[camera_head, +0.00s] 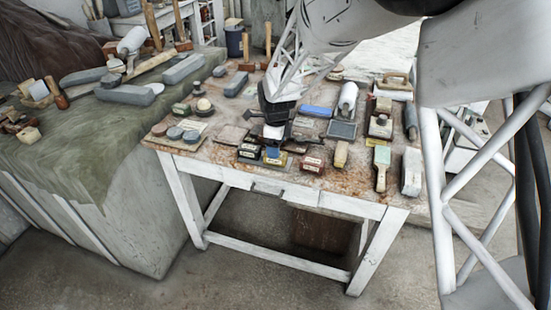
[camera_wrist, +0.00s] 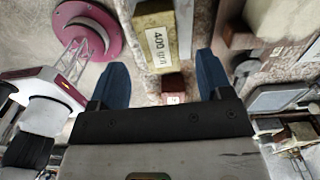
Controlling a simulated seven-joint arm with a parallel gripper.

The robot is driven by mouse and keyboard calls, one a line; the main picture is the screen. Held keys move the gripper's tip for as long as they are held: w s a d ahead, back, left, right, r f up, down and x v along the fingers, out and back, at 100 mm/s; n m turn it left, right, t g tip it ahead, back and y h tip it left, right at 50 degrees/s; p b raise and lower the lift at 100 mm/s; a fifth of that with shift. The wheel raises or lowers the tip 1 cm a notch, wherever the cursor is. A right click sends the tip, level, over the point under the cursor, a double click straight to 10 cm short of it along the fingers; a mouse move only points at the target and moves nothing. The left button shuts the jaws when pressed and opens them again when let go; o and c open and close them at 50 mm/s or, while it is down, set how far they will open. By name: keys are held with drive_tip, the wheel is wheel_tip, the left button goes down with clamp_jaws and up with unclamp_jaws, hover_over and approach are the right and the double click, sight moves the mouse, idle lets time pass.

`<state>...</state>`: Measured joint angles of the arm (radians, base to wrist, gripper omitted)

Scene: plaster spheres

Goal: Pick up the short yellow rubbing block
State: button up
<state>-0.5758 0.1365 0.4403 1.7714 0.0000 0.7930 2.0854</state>
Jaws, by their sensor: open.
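In the wrist view, a yellowish block (camera_wrist: 157,42) with a white "400 grit" label lies beyond the fingertips, near the middle. A small red-brown block (camera_wrist: 173,84) lies between the open fingers in that picture. My gripper (camera_wrist: 162,80) is open with blue fingers and holds nothing. In the head view, my gripper (camera_head: 277,134) is low over the row of labelled blocks at the table front. I cannot tell which one the wrist view shows.
The worn table (camera_head: 220,172) is crowded. A dark red labelled block (camera_head: 312,162) and a dark labelled block (camera_head: 249,152) flank the blue-topped one. A green-headed brush (camera_head: 381,165) and a pale block (camera_head: 411,172) lie at the right. The floor in front is clear.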

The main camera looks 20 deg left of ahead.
drive_tip(key=shift+a+f, duration=0.1)
drive_tip(key=shift+f, duration=2.5)
drive_tip(key=c, duration=1.2)
drive_tip(key=shift+o, duration=0.2)
drive_tip(key=shift+r, duration=0.2)
drive_tip(key=shift+r, duration=1.45)
drive_tip(key=shift+s+r, duration=0.2)
drive_tip(key=shift+r, duration=0.05)
drive_tip(key=s+d+r, duration=0.1)
drive_tip(key=s+d, duration=0.7)
drive_tip(key=s, duration=0.5)
drive_tip(key=shift+d+r, duration=0.15)
drive_tip(key=shift+d, duration=0.1)
